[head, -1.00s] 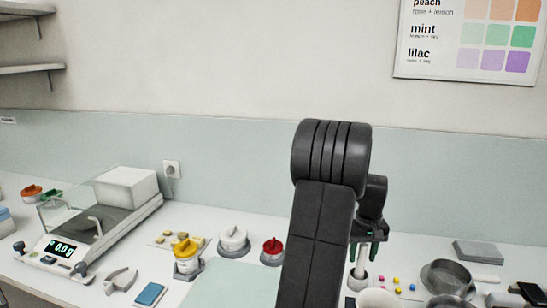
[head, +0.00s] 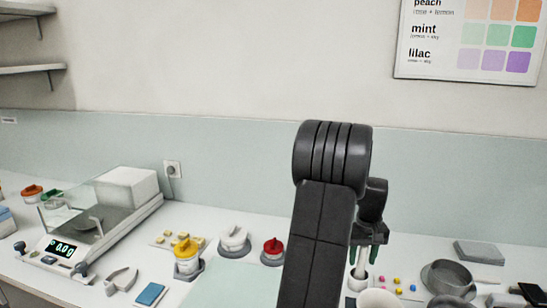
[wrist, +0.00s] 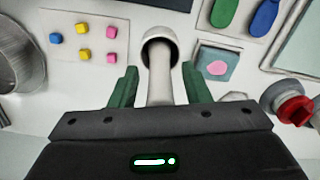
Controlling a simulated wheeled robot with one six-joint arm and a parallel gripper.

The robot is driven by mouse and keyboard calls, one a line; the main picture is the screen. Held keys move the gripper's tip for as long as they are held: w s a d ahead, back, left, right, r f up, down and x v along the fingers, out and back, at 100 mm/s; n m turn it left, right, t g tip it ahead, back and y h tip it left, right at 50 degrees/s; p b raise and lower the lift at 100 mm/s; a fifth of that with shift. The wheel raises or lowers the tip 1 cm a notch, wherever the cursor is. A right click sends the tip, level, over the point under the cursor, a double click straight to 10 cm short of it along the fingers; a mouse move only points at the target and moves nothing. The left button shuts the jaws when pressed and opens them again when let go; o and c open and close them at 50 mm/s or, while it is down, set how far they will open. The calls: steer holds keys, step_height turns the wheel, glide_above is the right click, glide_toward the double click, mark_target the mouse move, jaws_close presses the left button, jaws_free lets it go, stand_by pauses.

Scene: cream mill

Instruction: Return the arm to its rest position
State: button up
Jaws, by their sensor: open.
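My gripper (head: 368,256) points down at the right of my arm in the head view, its green fingers apart. In the wrist view my gripper (wrist: 158,88) is open, one finger on each side of a pale pestle-like rod (wrist: 160,82). The rod reaches into a round white holder (wrist: 172,42); I cannot tell whether the fingers touch it. The rod (head: 360,264) also shows below the fingers in the head view. My arm is folded upward, its dark elbow high in front of the wall.
Small coloured cubes (wrist: 83,28) lie beside the holder. A grey pan (head: 447,276) stands to the right. A red-lidded jar (head: 272,250), a white-lidded jar (head: 234,240) and a yellow jar (head: 187,255) stand left of my arm. A balance (head: 65,248) is farther left.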

step_height(320, 180, up, 11)
steer(key=shift+r+b, duration=0.1)
steer(key=shift+b, duration=0.25)
steer(key=shift+s+f, duration=0.1)
steer(key=shift+f, duration=0.1)
step_height(320, 180, down, 12)
steer(key=shift+f, duration=0.1)
step_height(320, 180, up, 11)
steer(key=shift+r, duration=0.1)
steer(key=w+a+f+t+p, duration=0.2)
steer(key=a+p, duration=0.3)
steer(key=a, duration=0.4)
step_height(320, 180, down, 6)
steer(key=b, duration=0.5)
steer(key=shift+d+b, duration=0.15)
steer(key=shift+b, duration=0.25)
